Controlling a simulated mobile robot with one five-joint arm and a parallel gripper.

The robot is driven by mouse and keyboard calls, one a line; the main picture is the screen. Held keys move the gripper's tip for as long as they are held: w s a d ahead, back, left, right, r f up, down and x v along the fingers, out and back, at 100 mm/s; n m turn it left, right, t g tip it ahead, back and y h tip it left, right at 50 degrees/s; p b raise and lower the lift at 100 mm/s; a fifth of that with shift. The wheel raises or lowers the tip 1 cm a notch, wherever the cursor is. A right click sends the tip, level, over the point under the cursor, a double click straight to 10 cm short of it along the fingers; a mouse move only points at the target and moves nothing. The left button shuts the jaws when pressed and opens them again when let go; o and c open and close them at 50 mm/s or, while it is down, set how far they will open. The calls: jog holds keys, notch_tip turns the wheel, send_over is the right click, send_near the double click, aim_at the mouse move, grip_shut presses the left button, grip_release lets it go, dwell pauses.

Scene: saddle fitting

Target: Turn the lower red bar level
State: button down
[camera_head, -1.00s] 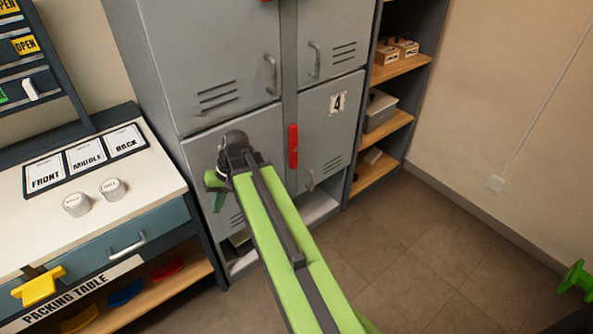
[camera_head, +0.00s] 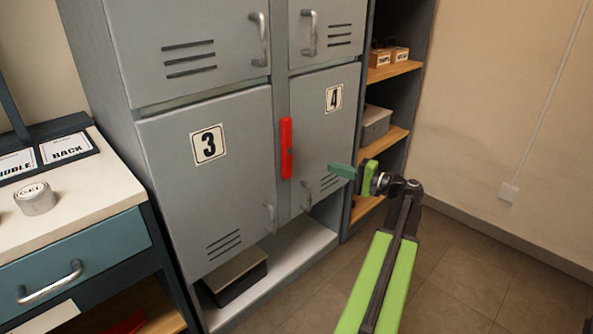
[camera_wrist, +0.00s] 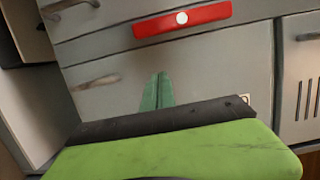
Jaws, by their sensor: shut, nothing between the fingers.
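The lower red bar (camera_head: 286,148) stands upright, close to vertical, on the seam between the lower locker doors 3 and 4. In the wrist view the same bar (camera_wrist: 205,15) lies across the top, with a pale round spot near its middle; that view is rolled sideways. My gripper (camera_head: 334,169) is to the right of the bar and slightly below its middle, fingers pointing left. Its green fingers (camera_wrist: 158,76) are together and empty, and the bar shows beyond their tips with a gap between. The upper red bar is out of view.
Door 3 (camera_head: 210,185) and door 4 (camera_head: 335,120) are shut, with projecting handles near the seam. A dark box (camera_head: 235,277) sits in the open space below. A shelf unit (camera_head: 395,70) stands right, a packing table (camera_head: 75,215) left. Floor at right is clear.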

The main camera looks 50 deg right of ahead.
aim_at(298, 157)
jog(key=shift+w, duration=0.1)
jog(key=w, duration=0.3)
jog(key=w+a, duration=0.1)
jog(key=w, duration=0.2)
jog(key=w+a, duration=0.1)
jog(key=w, duration=0.3)
jog(key=shift+w, duration=0.1)
jog(key=shift+a, duration=1.9)
jog(key=shift+a+f, duration=0.1)
jog(key=shift+f, duration=0.05)
